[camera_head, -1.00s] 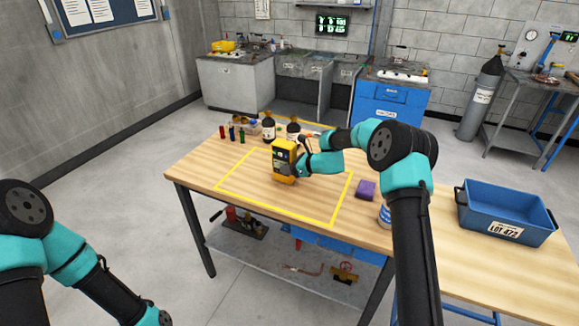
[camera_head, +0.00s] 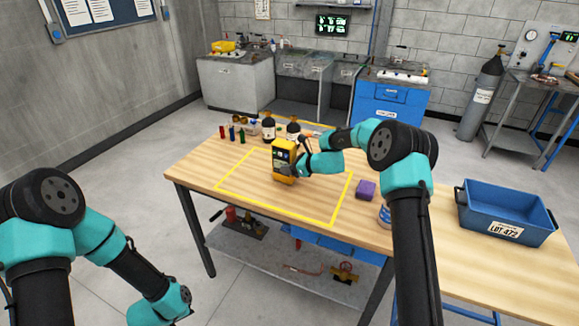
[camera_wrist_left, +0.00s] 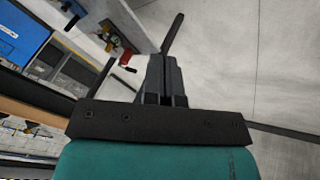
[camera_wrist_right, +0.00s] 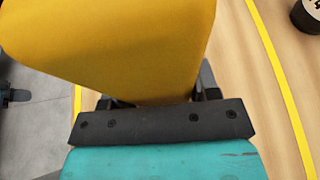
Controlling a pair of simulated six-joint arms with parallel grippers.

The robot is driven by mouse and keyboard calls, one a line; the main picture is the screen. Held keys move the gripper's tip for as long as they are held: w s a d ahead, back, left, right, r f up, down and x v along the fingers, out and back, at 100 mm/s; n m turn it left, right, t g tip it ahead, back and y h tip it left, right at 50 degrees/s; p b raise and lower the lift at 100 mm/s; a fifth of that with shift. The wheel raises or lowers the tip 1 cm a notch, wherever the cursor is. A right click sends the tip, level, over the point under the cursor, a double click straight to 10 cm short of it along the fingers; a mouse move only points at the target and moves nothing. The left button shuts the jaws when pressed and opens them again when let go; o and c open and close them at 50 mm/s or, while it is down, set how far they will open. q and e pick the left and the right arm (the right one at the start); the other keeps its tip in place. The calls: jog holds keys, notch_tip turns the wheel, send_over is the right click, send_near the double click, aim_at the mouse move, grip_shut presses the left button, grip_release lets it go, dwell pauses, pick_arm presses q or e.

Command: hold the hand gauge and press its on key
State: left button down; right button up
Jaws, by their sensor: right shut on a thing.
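The yellow hand gauge (camera_head: 284,158) with a dark face stands upright over the yellow-outlined area of the bench in the head view. My right gripper (camera_head: 297,162) is shut on it from the right. In the right wrist view the gauge's yellow body (camera_wrist_right: 120,45) fills the space between the fingers of that gripper (camera_wrist_right: 158,98). I cannot tell whether the gauge touches the bench. The on key is too small to make out. My left gripper (camera_wrist_left: 165,85) shows in the left wrist view with its fingers close together and nothing between them; it is off the bench, over the floor.
The wooden bench (camera_head: 330,240) carries dark bottles (camera_head: 269,130), small coloured tubes (camera_head: 232,133), a purple block (camera_head: 366,190) and a white-blue can (camera_head: 384,214). A blue crate (camera_head: 507,212) sits at the right. The bench's front left is clear.

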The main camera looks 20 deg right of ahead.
aim_at(274, 152)
pick_arm(q)
jog(key=w+d+r+t, duration=0.45)
jog(key=w+d, duration=0.25)
jog(key=w, duration=0.3)
jog(key=w+d+r+t, duration=0.4)
jog(key=w+d+r, duration=0.2)
jog(key=w, duration=0.4)
jog(key=w+d+r+n+t+y, duration=0.1)
jog(key=d+r+t, duration=0.3)
jog(key=d+r, duration=0.4)
jog(key=w+d+r+n+t+y, duration=0.1)
jog(key=w+d+r+n+t, duration=0.1)
jog(key=d+r, duration=0.6)
notch_tip(274, 152, up, 3)
jog(key=shift+w+d+f+n+t+y, duration=0.1)
jog(key=shift+w+d+n+t+y, duration=0.25)
jog(key=shift+w+t, duration=0.7)
jog(key=shift+s+d, duration=0.1)
jog(key=w+d, duration=0.6)
jog(key=shift+w, duration=0.15)
jog(key=shift+w+d+y, duration=0.25)
jog(key=shift+w+d, duration=0.05)
